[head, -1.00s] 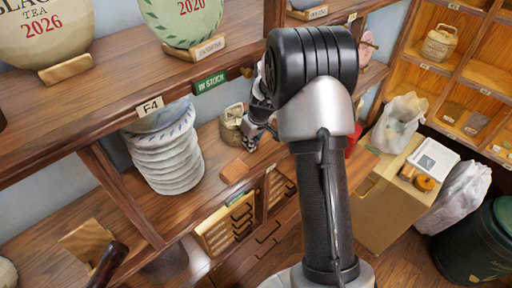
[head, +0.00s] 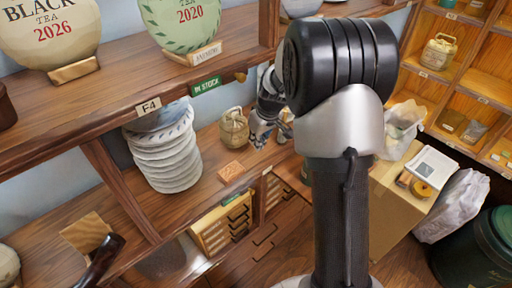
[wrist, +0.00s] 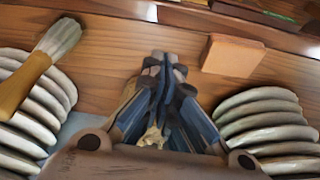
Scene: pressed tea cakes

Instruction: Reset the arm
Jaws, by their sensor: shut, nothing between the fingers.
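My gripper (head: 270,138) is over the wooden shelf board, just right of a small woven basket jar (head: 234,128) with a handle, in the head view. Its fingers are small there and partly behind my arm. In the wrist view my gripper (wrist: 160,62) has its fingers drawn together, with nothing held. A small tan thing (wrist: 152,137) shows behind the fingers, mostly hidden. My arm's large black joint covers the middle right of the head view.
A stack of pale tea cakes (head: 166,155) stands left of the basket jar. A small wooden block (head: 231,170) lies at the shelf's front. The upper shelf (head: 110,85) holds upright round cakes. A cardboard box (head: 385,208) stands right. A brush (wrist: 40,65) shows in the wrist view.

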